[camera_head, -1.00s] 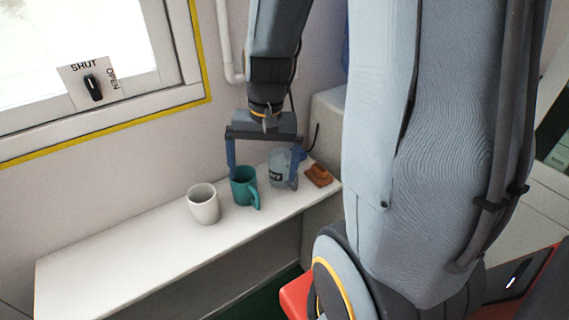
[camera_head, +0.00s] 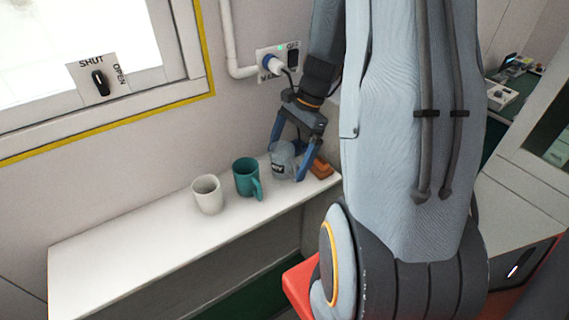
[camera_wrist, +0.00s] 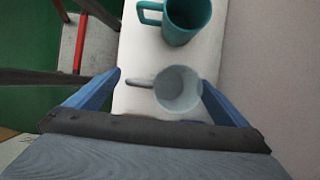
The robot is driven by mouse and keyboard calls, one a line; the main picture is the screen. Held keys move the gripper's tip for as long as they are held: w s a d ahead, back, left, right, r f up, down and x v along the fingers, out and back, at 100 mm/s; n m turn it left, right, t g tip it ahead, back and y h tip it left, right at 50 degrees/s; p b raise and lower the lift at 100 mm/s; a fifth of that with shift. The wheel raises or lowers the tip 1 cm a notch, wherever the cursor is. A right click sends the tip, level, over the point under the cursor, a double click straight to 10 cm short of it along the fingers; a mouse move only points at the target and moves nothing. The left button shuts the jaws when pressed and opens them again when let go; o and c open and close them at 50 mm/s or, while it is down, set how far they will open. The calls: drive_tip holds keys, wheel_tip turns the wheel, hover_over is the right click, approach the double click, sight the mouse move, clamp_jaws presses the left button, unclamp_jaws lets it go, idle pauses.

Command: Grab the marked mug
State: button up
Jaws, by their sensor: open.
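The marked mug (camera_head: 281,161) is grey-blue with a dark label on its side. It stands on the white shelf (camera_head: 140,245) toward its right end. My gripper (camera_head: 285,166) is open, its blue fingers on either side of this mug. In the wrist view the mug (camera_wrist: 178,90) is seen from above, empty, with its handle pointing left. It lies between the fingertips of my gripper (camera_wrist: 160,82), with the left fingertip near the handle. I cannot tell whether a finger touches it.
A teal mug (camera_head: 246,177) stands just left of the marked mug, and a white cup (camera_head: 207,195) further left. An orange-brown object (camera_head: 321,167) lies close on the right. The shelf's left half is clear. A wall socket with a plug (camera_head: 274,64) is behind.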

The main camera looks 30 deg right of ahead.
sight(282, 167)
drive_tip(key=shift+p+x, duration=0.55)
drive_tip(key=shift+x, duration=1.5)
drive_tip(key=shift+w, duration=0.15)
drive_tip(key=c, duration=0.9)
drive_tip(key=shift+r, duration=0.1)
drive_tip(key=shift+r+b, duration=0.45)
drive_tip(key=shift+b, duration=0.05)
wheel_tip(282, 167, up, 6)
drive_tip(key=s+b, duration=0.1)
drive_tip(key=b, duration=0.1)
drive_tip(key=s+b, duration=0.1)
drive_tip(key=s, duration=0.4)
drive_tip(key=s+b, duration=0.2)
drive_tip(key=s, duration=0.4)
drive_tip(key=s+d+b, duration=0.1)
drive_tip(key=s+b, duration=0.1)
drive_tip(key=s, duration=0.3)
drive_tip(key=shift+s+f, duration=0.15)
drive_tip(key=shift+f, duration=0.05)
